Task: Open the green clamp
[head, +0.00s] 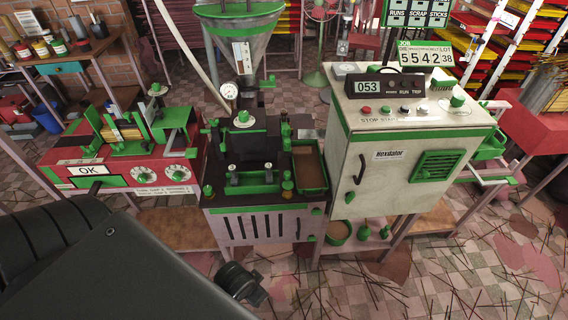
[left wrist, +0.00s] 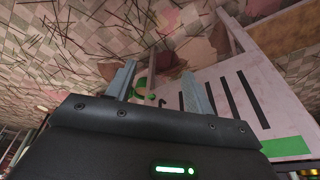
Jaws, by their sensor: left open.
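Several green fittings sit on the dark-topped extruder in the head view, and I cannot tell for sure which is the clamp. A green bar with two pale-topped posts (head: 252,182) lies across its front top. Green knobs (head: 287,185) stand to the right of it. My left arm comes in from the lower left, and a black part at its end shows low, in front of the extruder's slotted panel (head: 262,224). In the left wrist view my left gripper (left wrist: 158,76) is open, with small green parts (left wrist: 142,86) visible between its fingers. My right gripper is not in view.
A red machine with an OK sign (head: 90,170) stands left of the extruder. A pale cabinet with a 053 display (head: 400,165) stands to the right. The slotted panel (left wrist: 222,100) is close beside the left gripper. Thin sticks litter the tiled floor (head: 470,265).

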